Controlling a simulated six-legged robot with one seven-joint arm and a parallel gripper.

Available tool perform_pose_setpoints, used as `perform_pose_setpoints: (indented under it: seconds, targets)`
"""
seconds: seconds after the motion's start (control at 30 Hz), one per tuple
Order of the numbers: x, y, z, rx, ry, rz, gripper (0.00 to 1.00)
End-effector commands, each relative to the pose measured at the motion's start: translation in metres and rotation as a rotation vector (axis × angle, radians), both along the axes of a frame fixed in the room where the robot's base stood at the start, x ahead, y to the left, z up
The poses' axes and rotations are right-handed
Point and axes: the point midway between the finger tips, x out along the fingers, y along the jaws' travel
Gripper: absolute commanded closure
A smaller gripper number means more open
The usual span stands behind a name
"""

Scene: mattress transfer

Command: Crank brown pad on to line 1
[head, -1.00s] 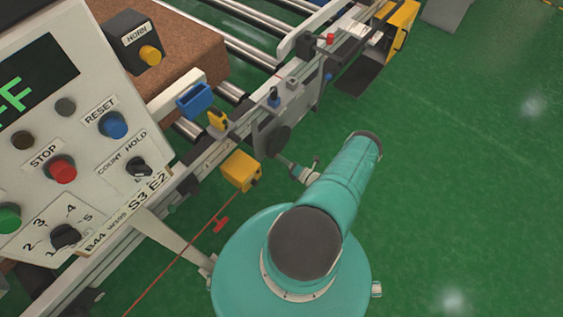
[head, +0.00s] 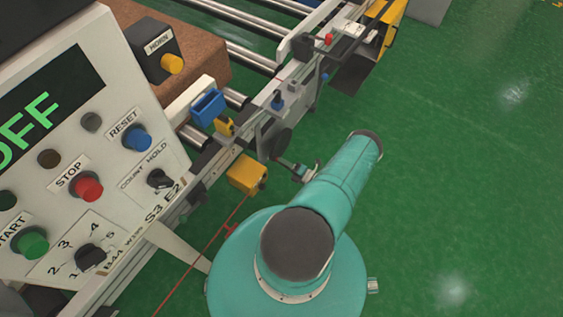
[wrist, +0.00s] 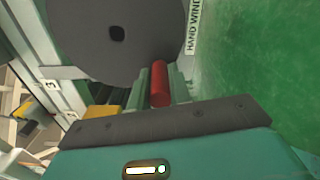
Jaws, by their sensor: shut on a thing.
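The brown pad (head: 208,45) lies on the conveyor rollers at the upper left of the head view, partly hidden by the control panel and horn box. The dark hand-wind wheel (head: 281,143) is on the side of the conveyor frame; it fills the top of the wrist view as a grey disc (wrist: 115,35). Its red crank handle (wrist: 160,83) stands between my fingers in the wrist view. My gripper (head: 299,171) is beside the wheel and shut on the handle. I cannot tell which mark is line 1.
The control panel (head: 75,160) at left reads OFF and has a numbered dial (head: 91,257). A yellow box (head: 247,175) and a blue holder (head: 207,108) are on the conveyor frame. A red cord (head: 205,255) runs down below the yellow box. Green floor at right is clear.

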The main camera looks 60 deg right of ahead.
Motion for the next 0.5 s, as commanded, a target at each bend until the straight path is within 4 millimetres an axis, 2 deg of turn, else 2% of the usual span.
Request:
perform_pose_setpoints:
  seconds: [0.33,0.5]
  targets:
    - [-0.001,0.006,0.009,0.114,-0.006,-0.002,1.00]
    - [-0.002,0.012,0.017,0.257,-0.002,-0.001,1.00]
